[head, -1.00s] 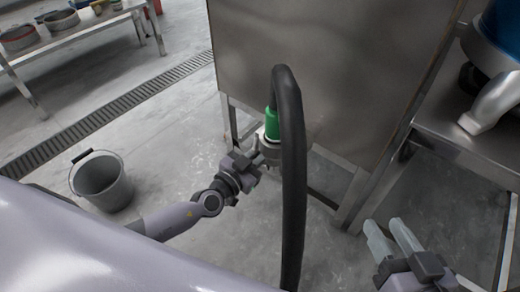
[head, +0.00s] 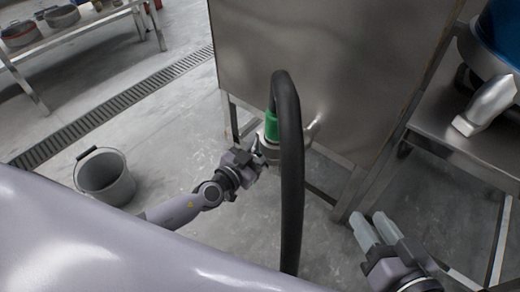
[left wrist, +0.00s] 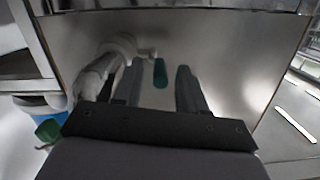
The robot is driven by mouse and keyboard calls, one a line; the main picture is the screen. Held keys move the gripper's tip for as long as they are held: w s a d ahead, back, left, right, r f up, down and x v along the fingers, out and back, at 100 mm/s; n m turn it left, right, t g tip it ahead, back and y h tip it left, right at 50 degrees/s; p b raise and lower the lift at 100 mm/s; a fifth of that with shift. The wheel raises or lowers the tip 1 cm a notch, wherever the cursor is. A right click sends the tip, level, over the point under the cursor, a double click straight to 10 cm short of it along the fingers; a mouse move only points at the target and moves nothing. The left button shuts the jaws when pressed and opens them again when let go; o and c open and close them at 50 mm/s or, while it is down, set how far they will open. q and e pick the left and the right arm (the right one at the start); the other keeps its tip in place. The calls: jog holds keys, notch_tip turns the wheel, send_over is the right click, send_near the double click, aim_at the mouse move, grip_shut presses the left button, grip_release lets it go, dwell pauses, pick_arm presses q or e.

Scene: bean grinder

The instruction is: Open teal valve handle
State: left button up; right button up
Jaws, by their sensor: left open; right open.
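The teal-green valve handle (head: 271,124) is at the side of the steel tank, partly hidden by a thick black hose in the head view. In the left wrist view the handle (left wrist: 160,73) appears between my two finger outlines, near a bent metal pipe. My left gripper (head: 261,157) is open just below the handle in the head view, its fingertips partly hidden by the hose. I cannot tell whether it touches the handle. My right gripper (head: 375,228) is open and empty at the lower right, away from the valve.
The black hose (head: 291,190) hangs in front of the valve. The steel tank (head: 340,75) stands behind it on legs. A grey bucket (head: 106,178) is on the floor at the left. A steel table (head: 470,152) stands at the right. Floor between bucket and tank is open.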

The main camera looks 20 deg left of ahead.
pick_arm(q)
jog(key=f+v, duration=0.1)
jog(key=v, duration=0.6)
jog(key=shift+r, duration=0.5)
jog(key=shift+s, duration=0.1)
